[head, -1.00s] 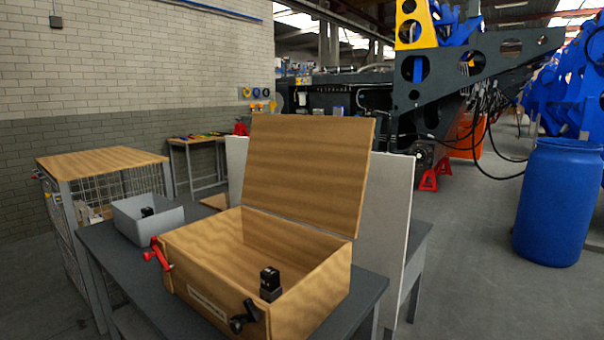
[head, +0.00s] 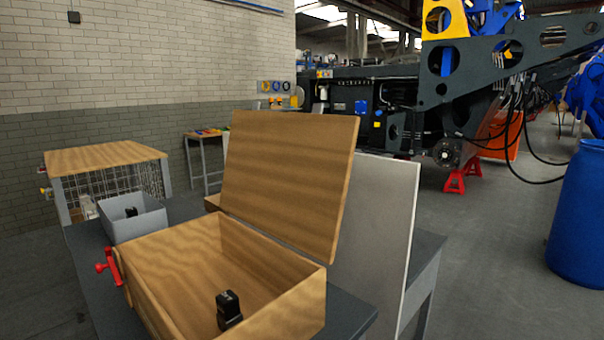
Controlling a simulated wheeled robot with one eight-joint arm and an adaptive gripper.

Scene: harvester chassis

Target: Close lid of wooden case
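The wooden case (head: 285,318) stands on a dark grey table in the lower middle of the head view. Its lid (head: 290,180) is open, standing up and leaning back a little from the rear edge. A small black object (head: 229,310) is inside the case, near its front right. A red clamp-like part (head: 108,262) is at the left side of the case. The front of the case is cut off by the bottom edge of the picture. My gripper is not in view.
A grey bin (head: 140,225) with a black item sits left of the case on the table (head: 425,262). A pale upright panel (head: 385,235) stands behind the lid. A wire cage cart (head: 105,155) is at left, a blue barrel (head: 580,220) at right. Floor between is clear.

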